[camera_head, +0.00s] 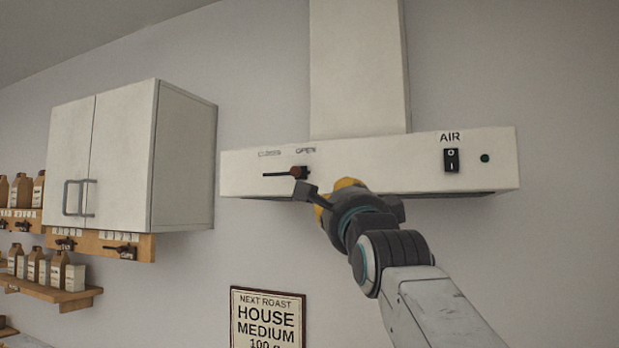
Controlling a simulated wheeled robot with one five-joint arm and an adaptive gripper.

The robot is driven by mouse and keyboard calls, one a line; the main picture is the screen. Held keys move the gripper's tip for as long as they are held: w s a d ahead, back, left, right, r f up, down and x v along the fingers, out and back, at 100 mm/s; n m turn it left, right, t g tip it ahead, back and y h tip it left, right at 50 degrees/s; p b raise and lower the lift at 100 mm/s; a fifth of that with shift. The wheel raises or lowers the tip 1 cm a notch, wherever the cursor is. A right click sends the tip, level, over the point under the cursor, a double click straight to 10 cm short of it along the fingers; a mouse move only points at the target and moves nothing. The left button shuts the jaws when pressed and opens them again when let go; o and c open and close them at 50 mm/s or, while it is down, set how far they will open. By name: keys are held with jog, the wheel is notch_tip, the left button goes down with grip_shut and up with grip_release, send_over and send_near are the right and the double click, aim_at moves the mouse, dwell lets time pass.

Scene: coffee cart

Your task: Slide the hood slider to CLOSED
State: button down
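The hood (420,174) is a white box on the wall with a duct above it. Its slider (299,171) is a small dark reddish knob at the right end of a dark horizontal slot (276,174). The knob is below the "OPEN" label (306,151); the "CLOSED" label (269,153) is above the left part of the slot. My gripper (306,190) is just below and in front of the knob, its dark fingertip close to it. I cannot tell whether they touch. The far finger and the gap between the fingers are hidden.
A white cabinet (130,160) hangs at left, with wooden shelves of bottles (50,290) below. A HOUSE MEDIUM sign (267,318) is on the wall underneath. The wall between cabinet and hood is bare.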

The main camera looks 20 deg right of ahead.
jog(key=shift+m, duration=0.5)
jog(key=shift+w, duration=0.1)
